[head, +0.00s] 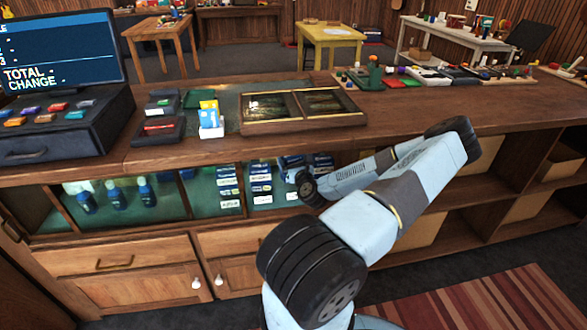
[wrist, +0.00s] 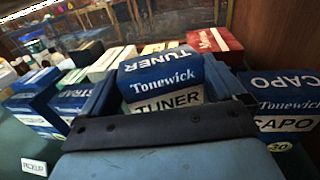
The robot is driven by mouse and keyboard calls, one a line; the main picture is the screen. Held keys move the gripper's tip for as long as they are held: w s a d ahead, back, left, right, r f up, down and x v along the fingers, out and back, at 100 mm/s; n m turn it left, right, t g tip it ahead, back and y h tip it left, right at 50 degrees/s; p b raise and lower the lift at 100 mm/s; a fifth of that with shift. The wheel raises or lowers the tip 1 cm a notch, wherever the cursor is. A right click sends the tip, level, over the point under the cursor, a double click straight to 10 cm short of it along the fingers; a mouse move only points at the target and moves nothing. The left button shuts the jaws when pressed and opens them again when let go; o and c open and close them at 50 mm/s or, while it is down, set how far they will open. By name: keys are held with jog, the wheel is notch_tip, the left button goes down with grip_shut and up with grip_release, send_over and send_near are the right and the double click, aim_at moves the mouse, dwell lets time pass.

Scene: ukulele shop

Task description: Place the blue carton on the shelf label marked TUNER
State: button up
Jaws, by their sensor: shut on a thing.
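My gripper (wrist: 164,66) is shut on a blue carton (wrist: 160,88) with the words TUNER and Tonewick and a white TUNER strip on its front. One jaw lies along each side of it. In the wrist view the carton is between other boxes; whether its base touches the shelf is hidden behind my gripper. A shelf label marked TUNER cannot be made out. A PICKUP label (wrist: 34,167) shows at the lower left. In the head view my arm reaches into the counter's glass-fronted case, and my gripper is mostly hidden there.
Blue CAPO boxes (wrist: 285,100) stand close on the right, with a yellow 20 tag (wrist: 280,147). Blue STRAP boxes (wrist: 72,100) stand on the left. A red box (wrist: 214,43) is behind. The wooden counter top (head: 210,150) is above the case.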

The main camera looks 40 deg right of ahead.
jog(key=shift+f, duration=1.75)
jog(key=o, duration=0.7)
jog(key=shift+f, duration=0.1)
jog(key=v, duration=1.2)
